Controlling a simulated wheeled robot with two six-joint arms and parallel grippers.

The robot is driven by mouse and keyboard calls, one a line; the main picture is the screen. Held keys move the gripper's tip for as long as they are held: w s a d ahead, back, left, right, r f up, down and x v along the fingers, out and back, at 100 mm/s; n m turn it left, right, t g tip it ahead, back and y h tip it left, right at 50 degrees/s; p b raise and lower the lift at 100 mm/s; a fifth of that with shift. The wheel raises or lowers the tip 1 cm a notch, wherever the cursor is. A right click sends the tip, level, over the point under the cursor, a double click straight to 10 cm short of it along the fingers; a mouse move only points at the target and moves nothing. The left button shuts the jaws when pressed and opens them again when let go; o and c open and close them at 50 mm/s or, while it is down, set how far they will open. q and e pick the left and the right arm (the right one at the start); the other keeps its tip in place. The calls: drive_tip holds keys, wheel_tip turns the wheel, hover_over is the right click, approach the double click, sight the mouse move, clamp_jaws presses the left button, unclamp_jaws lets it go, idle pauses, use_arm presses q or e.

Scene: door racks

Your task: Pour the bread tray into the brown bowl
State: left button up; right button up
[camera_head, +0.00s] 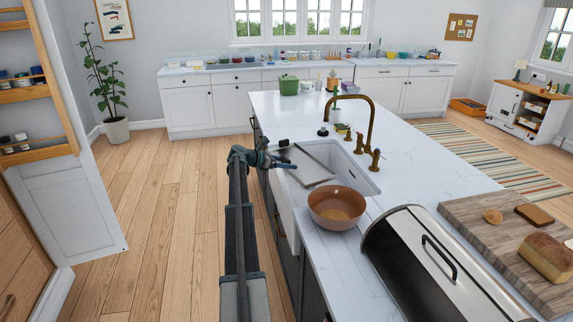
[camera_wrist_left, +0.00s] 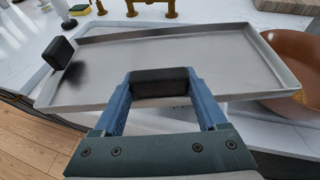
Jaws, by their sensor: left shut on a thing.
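The metal bread tray (camera_wrist_left: 200,62) is a shallow grey rectangle with a raised rim and black handles, and its visible surface looks bare. My left gripper (camera_wrist_left: 160,80) is shut on the near black handle. In the head view, my left gripper (camera_head: 284,160) holds the tray (camera_head: 308,167) over the sink area, behind and left of the bowl. The brown bowl (camera_head: 337,211) stands on the counter in front of the sink, with a yellowish-tan patch inside. It also shows at the right edge of the left wrist view (camera_wrist_left: 298,62). My right gripper is not in view.
A bread bin (camera_head: 425,265) with a dark handle stands close right of the bowl. A wooden board (camera_head: 475,222) holds bread at the right. A brass faucet (camera_head: 369,110) rises behind the white sink (camera_head: 364,181). Open wood floor (camera_head: 165,215) lies left of the island.

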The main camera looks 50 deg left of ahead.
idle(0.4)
use_arm(q)
wheel_tip(320, 180, up, 5)
drive_tip(key=p, duration=0.5)
drive_tip(key=shift+r, duration=0.15)
